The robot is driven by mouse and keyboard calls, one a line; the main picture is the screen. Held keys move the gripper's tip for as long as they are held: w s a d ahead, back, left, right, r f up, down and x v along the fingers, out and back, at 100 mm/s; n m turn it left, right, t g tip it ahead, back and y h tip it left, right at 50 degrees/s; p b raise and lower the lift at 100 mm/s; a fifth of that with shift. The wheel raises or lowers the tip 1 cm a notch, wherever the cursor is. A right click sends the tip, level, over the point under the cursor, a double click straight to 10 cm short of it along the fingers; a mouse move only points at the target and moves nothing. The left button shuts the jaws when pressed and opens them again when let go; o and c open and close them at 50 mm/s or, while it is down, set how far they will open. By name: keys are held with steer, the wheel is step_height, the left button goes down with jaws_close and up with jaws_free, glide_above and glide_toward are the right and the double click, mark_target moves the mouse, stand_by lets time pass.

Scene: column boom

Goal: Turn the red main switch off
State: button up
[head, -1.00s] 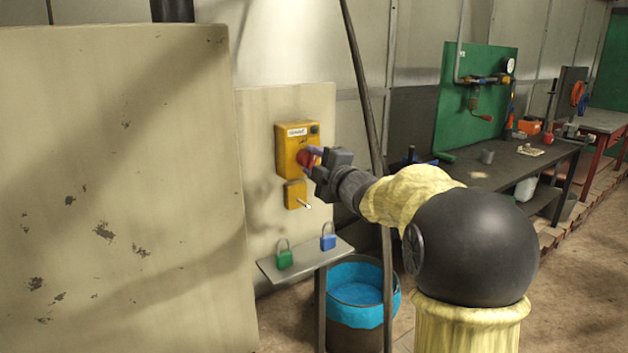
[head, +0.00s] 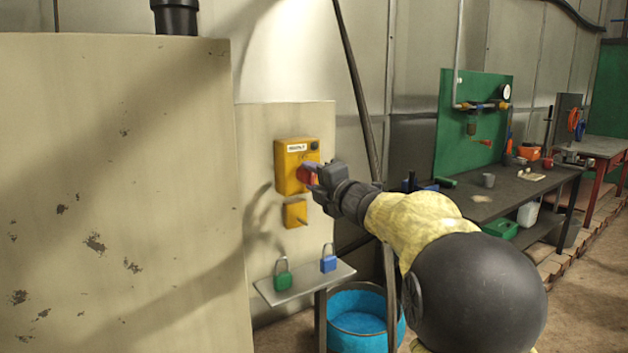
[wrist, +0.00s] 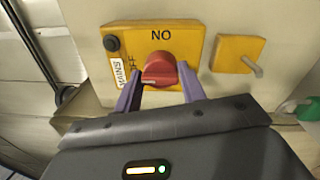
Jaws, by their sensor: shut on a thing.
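The red main switch (wrist: 158,69) is a round knob with a raised grip on a yellow box (head: 291,160). The lower edge of the knob is near the gripper body in the wrist view. The knob's exact pointing is hard to tell.
A smaller yellow box (head: 295,213) with a metal pin sits just below the switch box. A shelf (head: 305,284) below bears a green padlock (head: 282,276) and a blue padlock (head: 328,259). A blue-lined bin (head: 358,318) stands beneath. A beige cabinet (head: 110,200) stands at left.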

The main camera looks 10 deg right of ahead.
steer(key=shift+f, duration=0.15)
steer(key=o, duration=0.9)
steer(key=shift+w+a, duration=0.1)
steer(key=shift+o, duration=0.2)
steer(key=shift+s+d, duration=0.3)
steer(key=shift+s, duration=0.25)
steer(key=v, duration=1.6)
steer(key=shift+s+b, duration=0.15)
steer(key=shift+b, duration=0.2)
steer(key=shift+f, duration=0.1)
